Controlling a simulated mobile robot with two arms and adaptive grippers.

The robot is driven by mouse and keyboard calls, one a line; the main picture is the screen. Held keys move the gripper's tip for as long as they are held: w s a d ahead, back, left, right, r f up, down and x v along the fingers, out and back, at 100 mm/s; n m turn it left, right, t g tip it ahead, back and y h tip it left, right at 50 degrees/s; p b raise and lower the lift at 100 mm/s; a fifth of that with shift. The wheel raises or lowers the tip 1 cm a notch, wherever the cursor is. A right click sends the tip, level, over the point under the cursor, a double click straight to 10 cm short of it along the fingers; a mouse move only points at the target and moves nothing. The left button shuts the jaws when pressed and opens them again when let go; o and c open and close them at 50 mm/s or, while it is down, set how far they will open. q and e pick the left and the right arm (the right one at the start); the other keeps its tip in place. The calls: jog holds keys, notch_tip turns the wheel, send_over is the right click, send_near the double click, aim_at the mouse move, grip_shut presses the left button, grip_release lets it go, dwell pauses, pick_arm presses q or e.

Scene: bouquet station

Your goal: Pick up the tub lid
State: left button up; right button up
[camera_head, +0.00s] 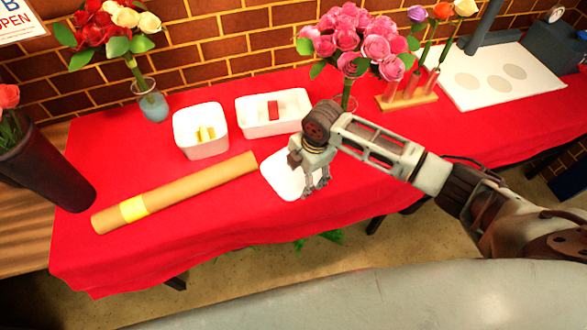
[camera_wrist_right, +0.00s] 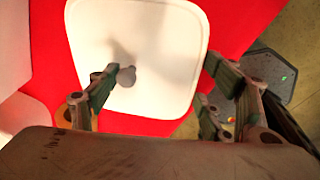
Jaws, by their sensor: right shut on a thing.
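The white tub lid (camera_head: 284,172) is a rounded square plate with a small knob (camera_wrist_right: 126,76), near the front edge of the red table. My right gripper (camera_head: 316,187) is over its right side and partly hides it in the head view. In the right wrist view the lid (camera_wrist_right: 165,40) fills the space beyond the fingers (camera_wrist_right: 160,72), with the knob by the left finger. The gripper is shut on the lid; the exact contact is unclear. I cannot tell whether the lid touches the cloth. My left gripper is not in view.
A square white tub (camera_head: 201,146) with yellow pieces and a white tray (camera_head: 263,126) with a red piece stand behind. A brown roll (camera_head: 190,187) lies left. A pink bouquet (camera_head: 350,42) and a wooden rack (camera_head: 407,103) stand at the back.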

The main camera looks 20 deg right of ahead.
jog(key=c, duration=0.4)
